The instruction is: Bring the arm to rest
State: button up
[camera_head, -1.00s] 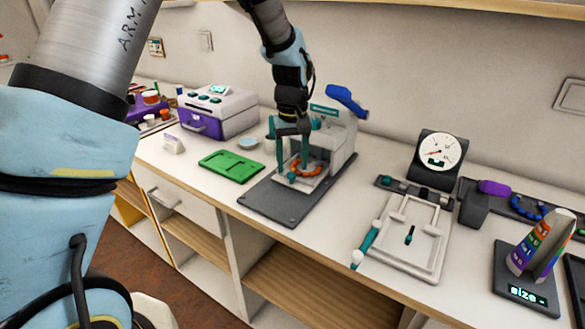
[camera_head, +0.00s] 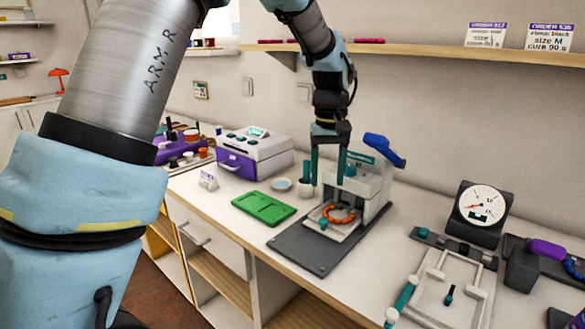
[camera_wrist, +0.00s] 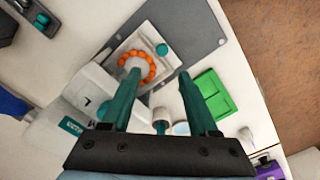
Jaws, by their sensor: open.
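My gripper (camera_head: 328,168) is open and empty. It hangs above the bench, over the white press machine (camera_head: 368,185) with a blue lever. An orange bead ring (camera_head: 350,217) lies on the press's white plate, below and apart from my fingers. In the wrist view my two teal fingers (camera_wrist: 160,95) are spread wide, with the orange bead ring (camera_wrist: 153,70) beyond the left fingertip. Nothing is between the fingers.
A dark mat (camera_head: 305,252) lies under the press. A green tray (camera_head: 263,208) and a purple-and-white machine (camera_head: 255,155) stand to the left. A dial gauge (camera_head: 479,208) and a white frame (camera_head: 438,312) stand to the right. A shelf (camera_head: 420,55) runs above.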

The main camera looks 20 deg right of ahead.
jog(key=w+a+f+n, duration=0.1)
jog(key=w+a, duration=0.2)
jog(key=a, duration=1.8)
jog(key=s+a+f, duration=0.1)
jog(key=s+a, duration=0.2)
jog(key=a, duration=0.5)
jog(key=s+a+f+n+t, duration=0.1)
jog(key=s+a, duration=0.3)
jog(key=a, duration=0.4)
jog(key=shift+f+t+p, duration=0.3)
jog(key=shift+f+p, duration=0.05)
jog(key=shift+f, duration=0.05)
